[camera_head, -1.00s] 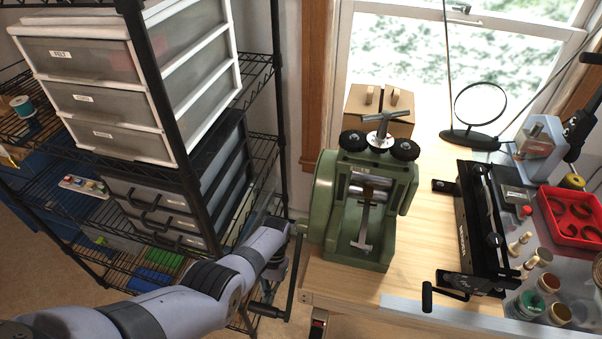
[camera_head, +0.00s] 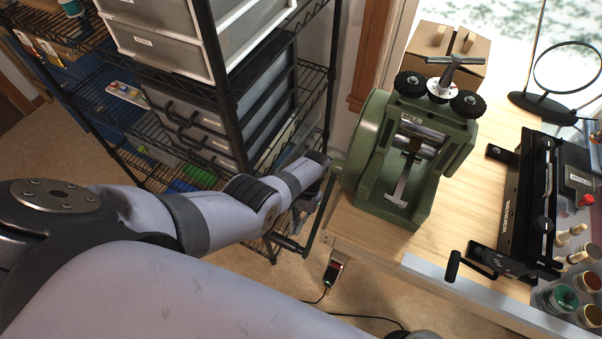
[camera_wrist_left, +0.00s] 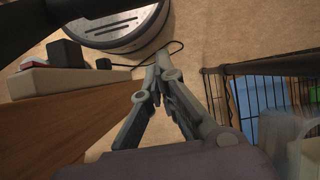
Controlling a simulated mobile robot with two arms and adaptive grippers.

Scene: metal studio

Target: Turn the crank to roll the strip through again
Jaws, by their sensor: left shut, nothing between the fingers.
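The green rolling mill (camera_head: 367,150) stands on the left end of the wooden bench. Its dark crank (camera_head: 320,214) hangs down on the left side, with a handle (camera_head: 287,243) at its lower end. A small brownish piece, perhaps the strip, shows at the rollers (camera_head: 421,133), but I cannot make it out surely. My left gripper (camera_head: 302,218) is beside the crank, partly hidden by my wrist. In the left wrist view, the left gripper (camera_wrist_left: 163,65) has its fingertips together with nothing between them. My right gripper is not in view.
A wire shelf (camera_head: 328,95) with drawers stands close to my left arm. The bench's front edge (camera_head: 375,254) lies below the mill. A black bench tool (camera_head: 527,200) with its own crank stands to the right. A cable (camera_head: 365,317) lies on the floor.

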